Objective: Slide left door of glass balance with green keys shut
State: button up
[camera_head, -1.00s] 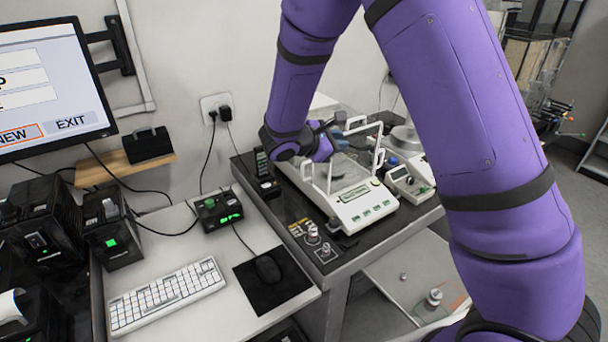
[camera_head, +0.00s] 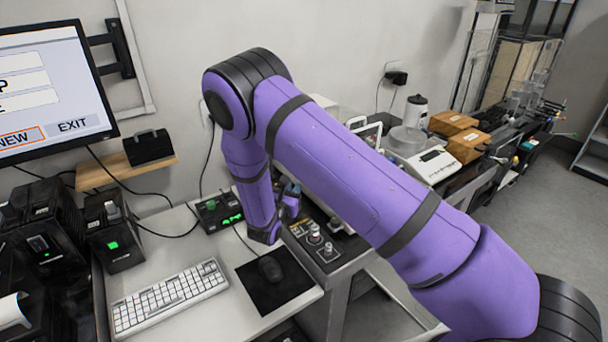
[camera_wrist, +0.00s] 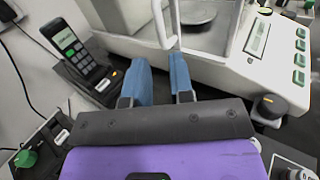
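The glass balance with green keys (camera_wrist: 278,65) fills the upper right of the wrist view. Its round pan (camera_wrist: 200,12) shows inside, and a white upright handle (camera_wrist: 159,22) stands at its left side, just beyond my fingertips. My gripper (camera_wrist: 160,62) has two blue fingers spread apart with nothing between them, beside the balance's left lower edge. I cannot tell how far the left door is open. In the head view my arm hides most of the balance; only white frame parts (camera_head: 371,131) show above it.
A phone-like handset in a black stand (camera_wrist: 72,48) is close to the left of my fingers. A black knob (camera_wrist: 270,106) is at the right. Small metal weights (camera_head: 315,236) stand at the table's front left. A second balance (camera_head: 432,162) is farther right.

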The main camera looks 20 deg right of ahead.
jog(key=x, duration=0.9)
jog(key=shift+w+d, duration=0.1)
jog(key=shift+d, duration=0.05)
grip_shut()
